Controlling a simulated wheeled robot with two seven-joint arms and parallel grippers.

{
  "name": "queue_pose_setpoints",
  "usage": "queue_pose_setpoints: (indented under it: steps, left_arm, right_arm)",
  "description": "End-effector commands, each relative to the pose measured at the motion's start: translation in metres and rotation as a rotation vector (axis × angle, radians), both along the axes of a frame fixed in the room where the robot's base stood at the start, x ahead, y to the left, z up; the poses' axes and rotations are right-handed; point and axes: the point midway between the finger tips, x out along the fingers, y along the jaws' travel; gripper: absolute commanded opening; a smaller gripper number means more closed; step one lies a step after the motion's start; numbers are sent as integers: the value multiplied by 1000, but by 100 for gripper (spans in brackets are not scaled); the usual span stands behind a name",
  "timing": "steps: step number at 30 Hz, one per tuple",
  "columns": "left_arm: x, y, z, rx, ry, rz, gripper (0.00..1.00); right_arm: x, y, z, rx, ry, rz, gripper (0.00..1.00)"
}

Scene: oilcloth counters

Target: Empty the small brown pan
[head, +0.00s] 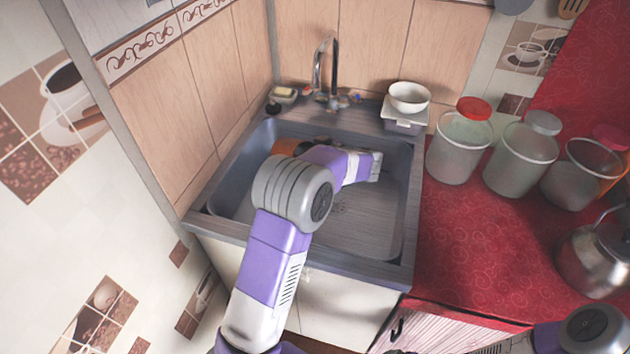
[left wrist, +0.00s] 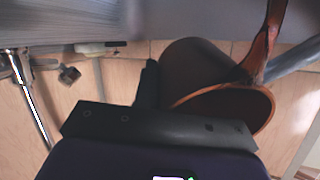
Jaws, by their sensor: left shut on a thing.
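The small brown pan (head: 290,146) is partly visible in the head view, inside the sink behind my left arm. In the left wrist view, the pan (left wrist: 195,68) shows a dark body, an orange-brown rim and a brown handle (left wrist: 274,40). It looks tilted, and I cannot tell whether anything is inside. My left gripper (left wrist: 150,88) is shut on the pan at its side. The fingers are hidden behind the arm in the head view. My right arm shows at the bottom right of the head view, with its gripper out of frame.
The grey sink (head: 392,215) has a tap (head: 333,75) at its back edge. A white bowl (head: 409,97) stands at the back right. Glass jars (head: 520,160) and a metal kettle (head: 597,255) stand on the red counter (head: 465,240). The sink's front right floor looks clear.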

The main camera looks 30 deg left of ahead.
Motion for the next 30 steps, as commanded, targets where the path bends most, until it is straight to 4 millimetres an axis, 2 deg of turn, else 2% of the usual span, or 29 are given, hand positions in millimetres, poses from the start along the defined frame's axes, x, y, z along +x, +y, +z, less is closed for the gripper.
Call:
queue_pose_setpoints:
  steps: [30]
  left_arm:
    - [-3, -16, 6, 86, -20, 0, 0]
  right_arm:
    - [0, 0, 0, 0, 0, 0, 100]
